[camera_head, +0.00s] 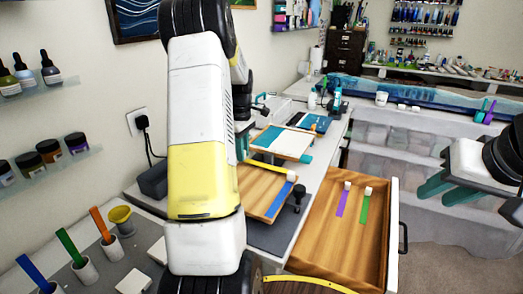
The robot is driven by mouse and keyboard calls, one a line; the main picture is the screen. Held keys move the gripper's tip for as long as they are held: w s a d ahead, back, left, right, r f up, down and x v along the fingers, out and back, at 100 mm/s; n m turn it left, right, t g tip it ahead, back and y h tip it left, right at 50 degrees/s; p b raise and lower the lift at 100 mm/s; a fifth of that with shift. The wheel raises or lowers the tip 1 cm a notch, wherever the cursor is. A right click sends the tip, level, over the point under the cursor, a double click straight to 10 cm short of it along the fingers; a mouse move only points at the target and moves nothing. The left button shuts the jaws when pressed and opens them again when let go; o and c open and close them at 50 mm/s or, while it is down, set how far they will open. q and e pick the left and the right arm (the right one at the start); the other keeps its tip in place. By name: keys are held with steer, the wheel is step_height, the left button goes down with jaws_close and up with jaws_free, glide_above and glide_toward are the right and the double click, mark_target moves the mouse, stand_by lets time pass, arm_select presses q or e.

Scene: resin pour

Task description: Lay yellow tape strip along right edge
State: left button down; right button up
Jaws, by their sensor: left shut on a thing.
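The yellow tape strip (268,170) runs over the far side of a wooden board (256,190), with a small white block at its right end. A blue strip (280,201) lies along the board's right side. My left gripper (243,152) is mostly hidden behind my own arm; only a bit of teal finger shows, at the yellow strip's left end. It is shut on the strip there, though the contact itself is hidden. I cannot tell whether the strip touches the board. My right gripper (446,190) is open and empty, right of the drawer.
An open wooden drawer (321,240) holds purple (343,203) and green (365,208) strips with white blocks. Behind the board lies another board (281,141) with teal on it. Cups with colored sticks and a yellow funnel (121,217) stand at front left. A dark knob (299,194) stands beside the board.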

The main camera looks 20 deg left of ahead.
arm_select(q)
steer(key=shift+f, duration=0.5)
steer(key=c, duration=1.3)
jaws_free()
steer(key=shift+f, duration=0.1)
step_height(320, 180, up, 12)
steer(key=s+d+r+m+t, duration=0.2)
steer(key=s+d+r+m, duration=0.3)
steer(key=s+d+r, duration=0.15)
steer(key=s+d+m+t, duration=0.1)
steer(key=s+d+m, duration=0.3)
steer(key=s+d, duration=0.1)
steer(key=s+d+m+t+h, duration=0.1)
steer(key=s+d+m, duration=0.3)
steer(key=s, duration=0.3)
steer(key=s+d+m+t+h, duration=0.1)
steer(key=s+d+m+t, duration=0.1)
steer(key=s+d+m, duration=0.2)
steer(key=shift+s+d+f+m, duration=0.15)
steer(key=shift+s+d, duration=0.4)
steer(key=shift+s, duration=0.25)
steer(key=shift+s+d+f+m, duration=0.1)
steer(key=shift+s+d+m, duration=0.05)
steer(key=shift+s+d, duration=0.55)
steer(key=shift+s+a, duration=0.1)
steer(key=shift+a, duration=0.05)
